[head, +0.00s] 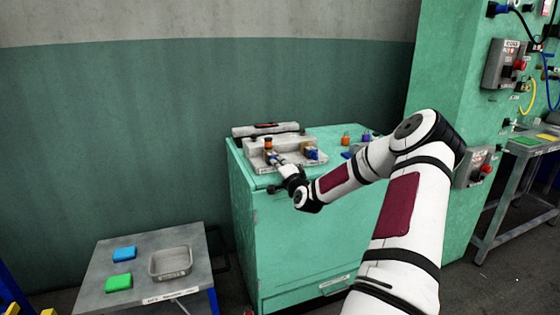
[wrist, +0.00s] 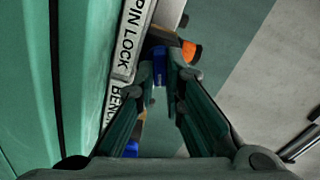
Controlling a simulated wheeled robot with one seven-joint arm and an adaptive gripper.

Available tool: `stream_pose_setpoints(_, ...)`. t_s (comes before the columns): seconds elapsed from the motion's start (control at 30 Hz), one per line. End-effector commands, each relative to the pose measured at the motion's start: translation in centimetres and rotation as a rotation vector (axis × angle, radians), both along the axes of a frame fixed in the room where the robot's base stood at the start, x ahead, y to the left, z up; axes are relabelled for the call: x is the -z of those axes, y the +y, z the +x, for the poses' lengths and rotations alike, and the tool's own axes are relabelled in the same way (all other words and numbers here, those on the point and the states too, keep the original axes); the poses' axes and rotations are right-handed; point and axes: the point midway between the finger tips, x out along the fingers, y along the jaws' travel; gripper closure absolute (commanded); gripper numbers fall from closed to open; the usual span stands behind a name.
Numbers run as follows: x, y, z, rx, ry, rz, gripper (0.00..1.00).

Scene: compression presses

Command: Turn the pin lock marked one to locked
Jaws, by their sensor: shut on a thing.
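The pin lock fixture (head: 297,164) is a grey plate with a raised block on top of a green cabinet. A pin lock with a blue part and an orange end (head: 268,143) stands at its left; a second one, blue and orange-brown (head: 310,153), is at its right. My gripper (head: 279,161) reaches in at the left one. In the wrist view my gripper (wrist: 163,66) is shut on the blue part (wrist: 159,68) of this pin lock, its orange end (wrist: 191,50) just beyond the fingertips. The other lock's blue part (wrist: 132,148) shows beside one finger. No number mark is readable.
A label reading "PIN LOCK BENCH" (wrist: 132,40) runs close alongside my fingers. Small orange (head: 346,139) and purple (head: 367,135) pieces stand behind my arm. A low table with a grey tray (head: 171,262) and blue and green blocks is at lower left.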

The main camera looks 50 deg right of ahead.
Motion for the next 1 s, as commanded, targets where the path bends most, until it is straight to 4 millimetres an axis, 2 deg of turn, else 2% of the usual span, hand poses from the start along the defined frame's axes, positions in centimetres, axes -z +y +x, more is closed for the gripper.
stream_pose_setpoints(0.4, 0.05, -0.08, -0.07, 0.002, -0.141, 0.23, 1.0)
stream_pose_setpoints(1.0, 0.16, -0.12, -0.07, 0.002, -0.179, 0.294, 1.0)
